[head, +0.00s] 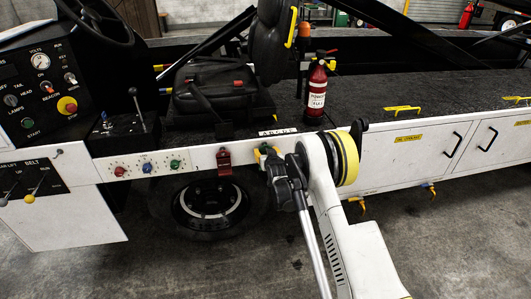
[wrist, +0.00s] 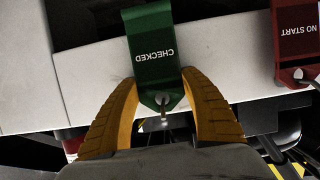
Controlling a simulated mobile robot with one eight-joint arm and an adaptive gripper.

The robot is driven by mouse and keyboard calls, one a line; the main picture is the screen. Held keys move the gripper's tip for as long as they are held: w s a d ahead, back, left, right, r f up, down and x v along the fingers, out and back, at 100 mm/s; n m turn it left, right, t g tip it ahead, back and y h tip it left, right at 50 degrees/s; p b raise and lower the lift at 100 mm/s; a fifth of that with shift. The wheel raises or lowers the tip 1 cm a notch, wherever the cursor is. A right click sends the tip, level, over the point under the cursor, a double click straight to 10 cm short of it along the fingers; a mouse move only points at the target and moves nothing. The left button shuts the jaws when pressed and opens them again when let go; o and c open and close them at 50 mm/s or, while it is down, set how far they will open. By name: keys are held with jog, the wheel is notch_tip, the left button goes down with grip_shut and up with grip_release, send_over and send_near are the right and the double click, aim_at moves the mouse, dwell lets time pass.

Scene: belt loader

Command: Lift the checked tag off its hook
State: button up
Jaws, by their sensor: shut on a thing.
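The green checked tag (wrist: 152,48) shows in the wrist view with its white lettering upside down. Its narrow end has a hole, where a metal hook (wrist: 163,103) shows; the tag is still at this hook. My gripper (wrist: 158,78) has its yellow fingers on both sides of the tag near that end, shut on its edges.
A red NO START tag (wrist: 298,32) hangs on its own hook close by; it also shows in the head view (head: 223,160). Coloured knobs (head: 147,167) sit further left on the panel. A fire extinguisher (head: 316,92) stands on the deck above.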

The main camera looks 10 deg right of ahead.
jog(key=shift+r, duration=0.1)
jog(key=shift+r, duration=0.25)
jog(key=shift+s, duration=0.15)
jog(key=shift+s+r, duration=0.2)
jog(key=shift+s, duration=0.5)
jog(key=shift+s, duration=0.1)
jog(key=shift+v, duration=1.1)
jog(key=shift+s, duration=2.45)
